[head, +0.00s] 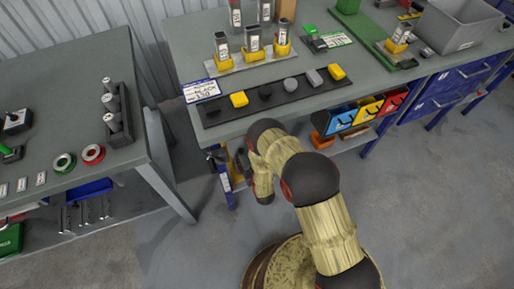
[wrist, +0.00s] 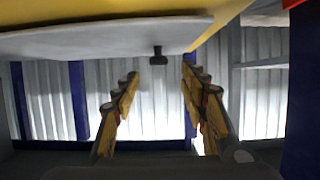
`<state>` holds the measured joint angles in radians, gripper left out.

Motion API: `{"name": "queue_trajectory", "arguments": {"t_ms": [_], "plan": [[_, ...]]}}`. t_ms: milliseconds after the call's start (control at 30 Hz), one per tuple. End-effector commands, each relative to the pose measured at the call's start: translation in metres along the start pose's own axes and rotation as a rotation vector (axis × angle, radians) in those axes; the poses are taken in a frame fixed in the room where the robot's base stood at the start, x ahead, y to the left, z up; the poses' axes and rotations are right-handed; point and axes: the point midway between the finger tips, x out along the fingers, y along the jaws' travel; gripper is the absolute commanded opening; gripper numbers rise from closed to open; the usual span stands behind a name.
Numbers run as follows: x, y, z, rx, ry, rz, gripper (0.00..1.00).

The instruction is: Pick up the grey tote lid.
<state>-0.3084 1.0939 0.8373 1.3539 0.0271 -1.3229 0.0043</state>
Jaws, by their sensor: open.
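No separate grey tote lid can be made out in the head view. A grey tote (head: 462,28) stands on the right end of the workbench. In the wrist view, a flat pale grey panel (wrist: 95,40) with a yellow part beside it spans the top, above my fingers; I cannot tell whether it is the lid. My gripper (wrist: 160,88) is open, with nothing between its two yellow-padded fingers. In the head view, my arm reaches down at the workbench's front edge, and my gripper there is partly hidden.
The workbench (head: 205,135) carries a black strip (head: 222,116) with several small blocks. Blue, yellow and red bins (head: 369,109) hang under its front edge. A blue leg (head: 226,185) stands close to my arm. A second table (head: 45,85) is at left. Floor is clear at right.

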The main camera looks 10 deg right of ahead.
Motion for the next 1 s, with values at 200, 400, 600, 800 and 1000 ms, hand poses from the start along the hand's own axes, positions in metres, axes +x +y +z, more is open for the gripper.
{"name": "queue_trajectory", "arguments": {"t_ms": [200,400,600,800,1000], "plan": [[0.018,0.001,0.002,0.0,0.001,0.0,0.43],[0.047,0.002,0.002,0.0,0.0,0.0,0.43],[0.054,0.002,-0.001,0.0,-0.001,0.0,0.43],[0.054,0.002,-0.001,0.0,-0.001,0.0,0.38],[0.054,0.002,-0.001,0.0,-0.001,0.0,0.27]]}}
